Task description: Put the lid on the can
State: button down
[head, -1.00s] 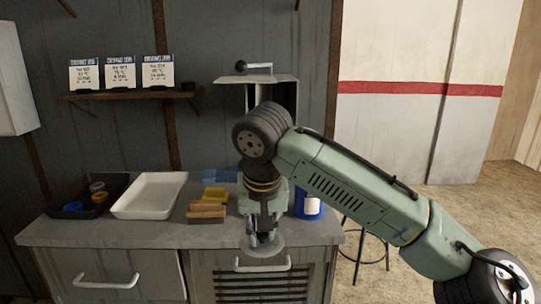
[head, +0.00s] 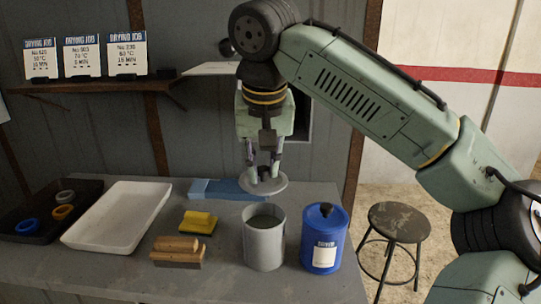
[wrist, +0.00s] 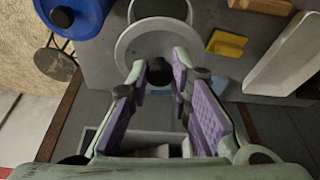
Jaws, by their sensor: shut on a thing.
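The grey can (head: 264,240) stands open and upright on the bench in the head view, its dark inside showing. My gripper (head: 265,173) is shut on the knob of a round grey lid (head: 268,185). It holds the lid roughly level above and behind the can, apart from it. In the wrist view, the lid (wrist: 157,45) hangs by its dark knob (wrist: 159,71) between the purple finger pads of my gripper (wrist: 160,75). The can's opening (wrist: 160,10) shows partly beyond the lid, at the top.
A blue container (head: 324,240) with a black knob stands close right of the can. A yellow sponge (head: 199,222), a wooden brush (head: 177,252), a white tray (head: 118,215) and a black tray (head: 82,188) with several rings lie to the left. A stool (head: 399,222) stands right.

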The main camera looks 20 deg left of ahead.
aim_at(264, 186)
jog(key=shift+s+f+b, duration=0.2)
jog(key=shift+f+b, duration=0.45)
notch_tip(264, 186, down, 5)
jog(key=b, duration=0.3)
jog(key=shift+w+r+b, duration=0.1)
jog(key=shift+b, duration=0.3)
jog(key=shift+s+d, duration=0.1)
jog(key=shift+s, duration=0.1)
jog(key=shift+f+p, duration=0.3)
jog(key=shift+p, duration=0.2)
dwell(1.9)
jog(key=c, duration=1.4)
grip_release()
jog(key=shift+o, duration=0.6)
jog(key=o, duration=0.4)
